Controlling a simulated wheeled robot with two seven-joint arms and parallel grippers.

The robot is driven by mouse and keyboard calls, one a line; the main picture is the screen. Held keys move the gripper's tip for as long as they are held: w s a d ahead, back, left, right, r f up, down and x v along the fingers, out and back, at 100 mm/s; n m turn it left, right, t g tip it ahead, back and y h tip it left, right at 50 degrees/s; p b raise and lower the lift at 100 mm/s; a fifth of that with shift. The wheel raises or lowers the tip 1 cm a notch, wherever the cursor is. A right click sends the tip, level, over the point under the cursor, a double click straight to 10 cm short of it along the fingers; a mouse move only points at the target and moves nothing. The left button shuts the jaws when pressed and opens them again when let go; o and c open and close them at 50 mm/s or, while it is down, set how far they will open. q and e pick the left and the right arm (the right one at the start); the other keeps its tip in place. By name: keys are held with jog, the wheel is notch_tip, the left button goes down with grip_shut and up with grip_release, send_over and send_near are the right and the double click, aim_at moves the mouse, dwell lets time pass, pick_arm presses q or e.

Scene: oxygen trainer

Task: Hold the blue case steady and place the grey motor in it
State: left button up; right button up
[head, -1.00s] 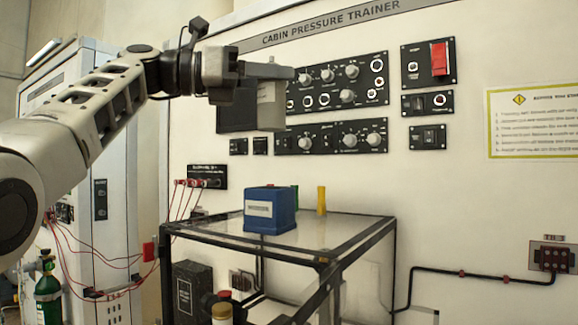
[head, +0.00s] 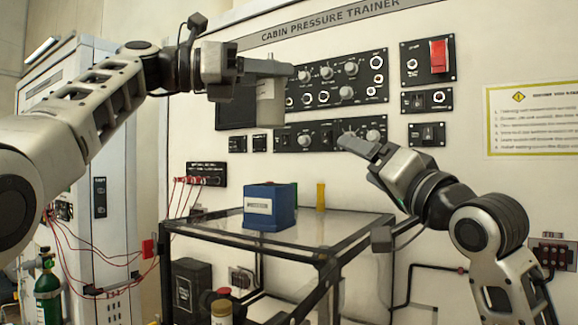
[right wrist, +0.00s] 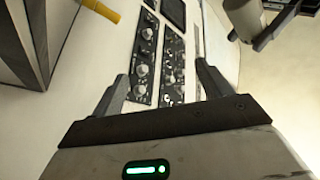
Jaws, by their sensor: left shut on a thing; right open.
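The blue case (head: 270,207), a box with a white label, stands upright on the glass-topped table. The grey motor (head: 270,104), a pale block, hangs in the air above the case, apart from it. My left gripper (head: 266,69) is shut on the upper part of the motor. My right gripper (head: 362,148) is open and empty, to the right of and above the case, in front of the panel. Its two fingers (right wrist: 161,87) show spread apart in the right wrist view. The inside of the case is hidden.
A yellow cylinder (head: 320,195) stands on the table (head: 335,225) behind and right of the case. The trainer panel (head: 330,83) with knobs rises behind. Red cables (head: 183,200) hang at the left. The table's right part is clear.

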aim_at(273, 190)
jog(key=s+a+r+n+g+y, duration=0.1)
jog(key=s+a+r+n+g, duration=0.15)
jog(key=a, duration=0.35)
jog(key=s+a+r+n+g+y, duration=0.1)
jog(key=s+a+n+g+y, duration=0.15)
jog(key=a, duration=0.45)
jog(key=s+f+h, duration=0.1)
jog(key=h, duration=0.2)
jog(key=s+f+g+h, duration=0.1)
jog(key=s+h, duration=0.1)
jog(key=h, duration=0.1)
jog(key=s+f+h, duration=0.1)
jog(key=h, duration=0.2)
jog(key=shift+s+d+f+g+h, duration=0.15)
jog(key=shift+s+f+g+h, duration=0.05)
jog(key=shift+f+g+h, duration=0.2)
jog(key=shift+w+f, duration=0.1)
jog(key=shift+w, duration=0.15)
jog(key=x, duration=1.1)
jog(key=shift+w+f, duration=0.1)
jog(key=shift+w, duration=0.05)
jog(key=c, duration=1.1)
